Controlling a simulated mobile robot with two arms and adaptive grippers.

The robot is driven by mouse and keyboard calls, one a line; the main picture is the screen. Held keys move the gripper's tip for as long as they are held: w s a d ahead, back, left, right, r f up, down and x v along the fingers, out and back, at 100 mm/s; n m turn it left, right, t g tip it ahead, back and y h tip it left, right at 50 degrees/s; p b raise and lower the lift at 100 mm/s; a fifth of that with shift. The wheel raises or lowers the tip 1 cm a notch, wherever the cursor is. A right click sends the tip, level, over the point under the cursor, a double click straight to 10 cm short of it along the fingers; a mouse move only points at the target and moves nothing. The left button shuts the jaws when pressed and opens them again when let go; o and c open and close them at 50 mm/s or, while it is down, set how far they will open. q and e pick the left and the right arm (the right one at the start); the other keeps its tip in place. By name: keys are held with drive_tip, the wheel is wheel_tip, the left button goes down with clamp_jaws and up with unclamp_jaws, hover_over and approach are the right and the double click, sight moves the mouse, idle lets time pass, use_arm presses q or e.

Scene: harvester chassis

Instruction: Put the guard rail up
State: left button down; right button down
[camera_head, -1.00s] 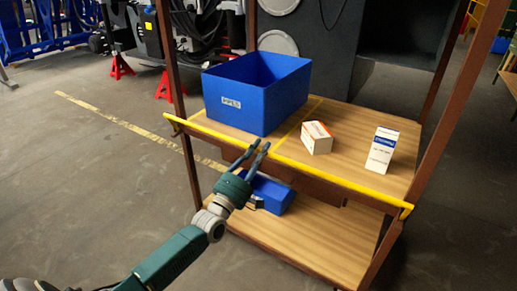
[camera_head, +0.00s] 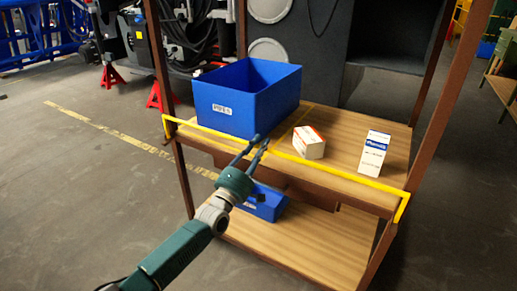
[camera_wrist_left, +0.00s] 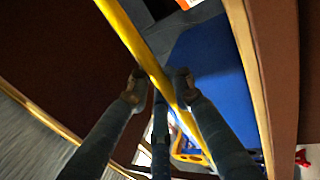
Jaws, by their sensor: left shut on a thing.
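The yellow guard rail (camera_head: 345,174) runs along the front of the upper shelf (camera_head: 345,135) of a brown-framed rack. Its short end arms show at the two front posts, and the bar sits about level with the shelf top or a little above. My left gripper (camera_head: 257,145) is at the rail, left of its middle, with its fingers around the bar. In the left wrist view the rail (camera_wrist_left: 128,36) passes diagonally between the fingertips (camera_wrist_left: 160,86), which are shut on it. My right gripper is not in view.
A large blue bin (camera_head: 248,97), a small white-orange box (camera_head: 309,143) and an upright white-blue box (camera_head: 374,154) stand on the upper shelf behind the rail. A smaller blue bin (camera_head: 265,205) is on the lower shelf (camera_head: 300,250).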

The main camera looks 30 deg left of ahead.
use_arm(q)
drive_tip(key=shift+f, duration=0.1)
drive_tip(key=c, duration=1.6)
unclamp_jaws()
drive_tip(key=shift+w+d, duration=0.1)
drive_tip(key=shift+c, duration=0.2)
drive_tip(key=shift+s+f, duration=0.1)
drive_tip(key=shift+s, duration=0.15)
drive_tip(key=d+v, duration=0.1)
drive_tip(key=v, duration=1)
drive_tip(key=shift+s+a, duration=0.25)
drive_tip(key=shift+a, duration=0.25)
drive_tip(key=shift+f, duration=0.1)
